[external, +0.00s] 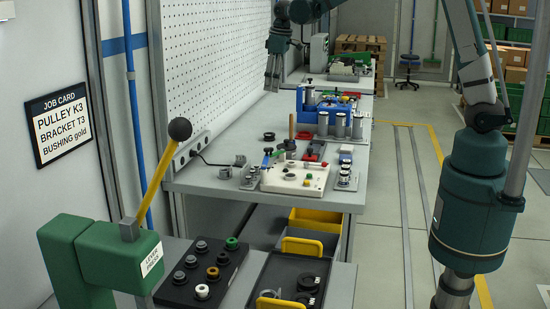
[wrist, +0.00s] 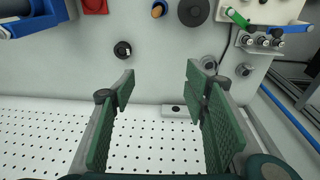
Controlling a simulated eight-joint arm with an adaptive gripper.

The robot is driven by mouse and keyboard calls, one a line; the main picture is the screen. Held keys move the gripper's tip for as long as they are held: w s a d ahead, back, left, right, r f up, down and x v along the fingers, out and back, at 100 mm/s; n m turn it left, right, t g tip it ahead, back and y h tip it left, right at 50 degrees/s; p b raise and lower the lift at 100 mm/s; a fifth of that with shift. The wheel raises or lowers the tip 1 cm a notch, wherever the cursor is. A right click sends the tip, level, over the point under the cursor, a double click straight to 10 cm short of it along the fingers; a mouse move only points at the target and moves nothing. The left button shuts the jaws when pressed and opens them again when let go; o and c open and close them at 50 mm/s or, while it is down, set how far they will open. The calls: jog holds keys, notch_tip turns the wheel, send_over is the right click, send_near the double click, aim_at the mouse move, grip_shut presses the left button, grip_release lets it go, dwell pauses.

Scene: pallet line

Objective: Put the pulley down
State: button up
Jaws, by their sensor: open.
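My gripper (external: 273,80) is open and raised beside the pegboard, above the back of the bench. In the wrist view my gripper (wrist: 162,85) has its green fingers wide apart with nothing between them. A small black round part with a white label (wrist: 122,49) lies on the bench, ahead of the fingers; it also shows in the external view (external: 269,136). A larger dark disc (wrist: 193,12) stands nearer the white fixture. I cannot tell for sure which of these is the pulley. The job card (external: 60,117) reads pulley K3, bracket T3, bushing gold.
The white fixture (external: 278,181) sits near the bench front, with metal cylinders beside it. A blue fixture (external: 322,107) stands farther along. The pegboard (external: 215,75) rises close behind my gripper. A black tray of round parts (external: 178,295) is in the foreground. Bare bench surrounds the labelled part.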

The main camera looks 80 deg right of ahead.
jog(key=s+a+r+t, duration=0.1)
jog(key=s+a+r, duration=0.4)
jog(key=s+a, duration=0.4)
jog(key=s+a+r+t, duration=0.2)
jog(key=s+a+r, duration=0.3)
jog(key=s+a, duration=0.35)
jog(key=s+a+f+t, duration=0.1)
jog(key=s+a+f, duration=0.1)
jog(key=s+a, duration=0.4)
jog(key=s+a+f+t, duration=0.1)
jog(key=s+a, duration=0.5)
jog(key=s, duration=0.7)
jog(key=shift+s+f+t+y, duration=0.2)
jog(key=shift+f+t+y, duration=0.1)
jog(key=shift+f, duration=0.35)
jog(key=shift+a, duration=0.1)
jog(key=shift+c, duration=0.2)
jog(key=c, duration=0.3)
jog(key=shift+a, duration=0.1)
